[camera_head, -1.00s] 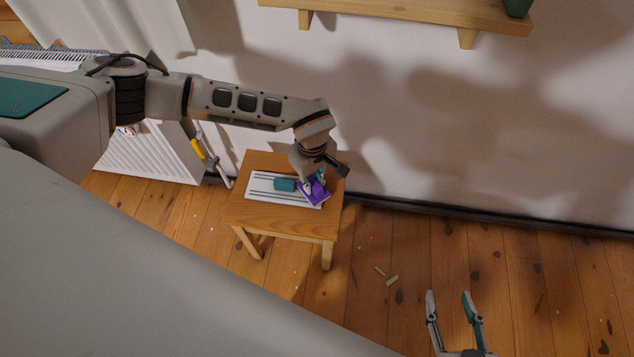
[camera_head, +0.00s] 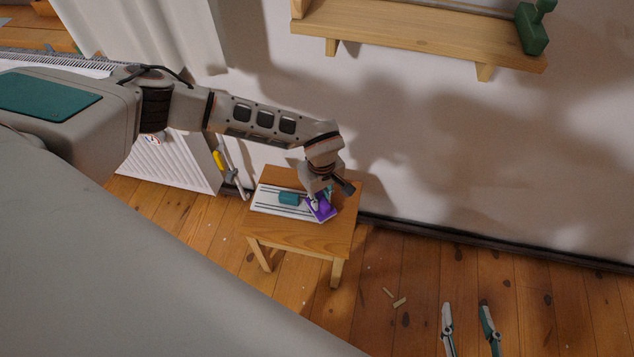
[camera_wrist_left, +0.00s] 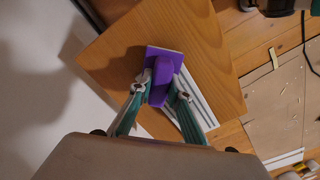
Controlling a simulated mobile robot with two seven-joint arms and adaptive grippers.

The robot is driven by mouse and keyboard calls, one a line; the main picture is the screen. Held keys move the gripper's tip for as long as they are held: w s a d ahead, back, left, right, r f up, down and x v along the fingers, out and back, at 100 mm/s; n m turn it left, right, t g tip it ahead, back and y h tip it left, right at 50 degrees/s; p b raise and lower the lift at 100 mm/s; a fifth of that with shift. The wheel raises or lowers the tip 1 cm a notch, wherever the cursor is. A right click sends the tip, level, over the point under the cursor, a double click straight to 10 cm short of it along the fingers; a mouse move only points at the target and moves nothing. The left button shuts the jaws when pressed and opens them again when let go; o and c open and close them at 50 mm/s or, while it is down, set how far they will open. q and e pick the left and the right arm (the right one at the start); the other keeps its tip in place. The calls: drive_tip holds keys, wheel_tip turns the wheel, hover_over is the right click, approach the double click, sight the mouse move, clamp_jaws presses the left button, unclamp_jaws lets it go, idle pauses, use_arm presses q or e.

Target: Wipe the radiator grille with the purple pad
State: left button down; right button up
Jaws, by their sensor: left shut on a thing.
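The purple pad (camera_head: 325,212) is at the right end of a striped white tray on a small wooden table. It also shows in the left wrist view (camera_wrist_left: 163,62), with a raised purple grip on top. My left gripper (camera_head: 319,197) is shut on the pad's grip, one finger on each side in the wrist view (camera_wrist_left: 161,90). Whether the pad is lifted clear of the tray is hard to tell. The white ribbed radiator (camera_head: 165,160) stands at the wall on the left, its slatted top grille (camera_head: 62,63) partly hidden by my left arm. My right gripper (camera_head: 468,318) is open and empty.
The table (camera_head: 295,235) holds the striped tray (camera_head: 262,200) with a teal block (camera_head: 289,198). A yellow-handled tool (camera_head: 219,162) is beside the radiator. A wooden shelf (camera_head: 420,38) with a green object (camera_head: 533,32) is on the wall. Floor right of the table is mostly clear.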

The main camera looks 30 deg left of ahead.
use_arm(q)
drive_tip(key=shift+w+d, duration=0.15)
drive_tip(key=shift+d, duration=0.4)
drive_tip(key=shift+w+d, duration=0.15)
drive_tip(key=shift+d, duration=0.4)
drive_tip(key=shift+w+d, duration=0.25)
drive_tip(key=shift+d, duration=0.55)
drive_tip(key=shift+w+d, duration=0.2)
drive_tip(key=shift+d, duration=0.6)
use_arm(e)
drive_tip(key=shift+r, duration=0.1)
use_arm(q)
drive_tip(key=shift+w+r+p, duration=0.15)
drive_tip(key=shift+r+p, duration=0.45)
drive_tip(key=shift+r, duration=0.55)
wheel_tip(320, 180, up, 4)
drive_tip(key=shift+f+p, duration=0.15)
drive_tip(key=shift+p, duration=0.85)
use_arm(e)
wheel_tip(320, 180, up, 6)
drive_tip(key=w+t, duration=0.1)
drive_tip(key=w, duration=0.1)
drive_tip(key=shift+w+r, duration=0.15)
drive_tip(key=shift+r, duration=0.05)
